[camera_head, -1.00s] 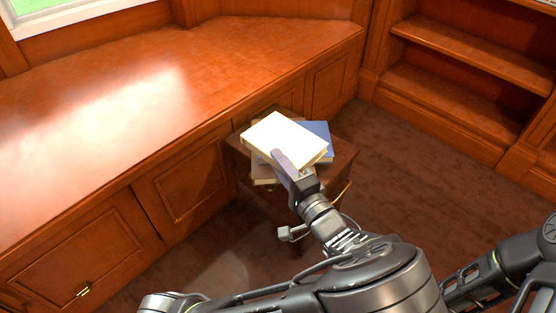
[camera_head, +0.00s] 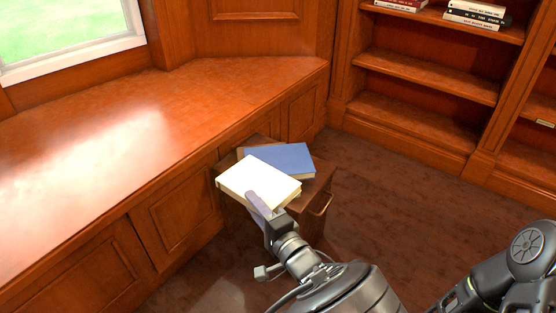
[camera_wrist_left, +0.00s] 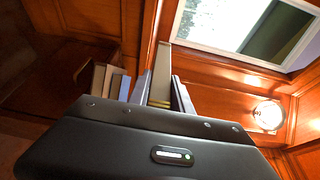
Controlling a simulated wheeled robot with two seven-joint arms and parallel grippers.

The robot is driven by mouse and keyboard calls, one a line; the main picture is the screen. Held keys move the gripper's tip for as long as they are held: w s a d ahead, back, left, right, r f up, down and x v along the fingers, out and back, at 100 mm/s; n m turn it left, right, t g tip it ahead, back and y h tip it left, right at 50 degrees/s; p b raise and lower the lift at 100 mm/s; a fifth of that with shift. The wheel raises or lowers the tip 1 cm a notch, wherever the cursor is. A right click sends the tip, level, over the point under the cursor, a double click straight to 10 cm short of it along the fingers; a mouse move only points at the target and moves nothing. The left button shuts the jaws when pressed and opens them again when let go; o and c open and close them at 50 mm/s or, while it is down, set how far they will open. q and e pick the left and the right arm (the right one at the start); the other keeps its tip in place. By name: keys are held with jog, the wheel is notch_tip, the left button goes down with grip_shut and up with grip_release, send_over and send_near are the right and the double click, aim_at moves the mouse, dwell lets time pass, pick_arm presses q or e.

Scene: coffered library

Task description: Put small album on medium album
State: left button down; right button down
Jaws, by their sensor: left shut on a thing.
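A cream-covered album (camera_head: 258,178) is held by my left gripper (camera_head: 262,206), which is shut on its near edge. In the left wrist view the album (camera_wrist_left: 160,88) stands edge-on between the two fingers (camera_wrist_left: 162,96). A blue album (camera_head: 282,158) lies on a small wooden stand (camera_head: 319,188), behind and to the right of the cream one, partly covered by it in the head view. I cannot tell whether the two touch. The left wrist view shows several book edges (camera_wrist_left: 106,80) left of the fingers. My right gripper is out of view.
A long wooden window bench (camera_head: 110,140) runs along the left, close beside the stand. Wooden shelves (camera_head: 425,80) with a few books (camera_head: 477,14) stand at the back right. The dark floor (camera_head: 390,190) right of the stand is clear.

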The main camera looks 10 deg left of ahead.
aim_at(265, 173)
pick_arm(q)
jog(key=w+a+r+m+t+h+p, duration=0.1)
jog(key=w+a+r+m+t+h, duration=0.1)
jog(key=w, duration=1.3)
jog(key=m+t+h, duration=0.1)
jog(key=t+h, duration=0.1)
jog(key=shift+r+m+h, duration=0.2)
jog(key=shift+m+h, duration=0.1)
jog(key=shift+m, duration=0.1)
jog(key=shift+f+b, duration=1.2)
jog(key=shift+f, duration=1.9)
jog(key=shift+f+b, duration=0.85)
jog(key=shift+f, duration=1.05)
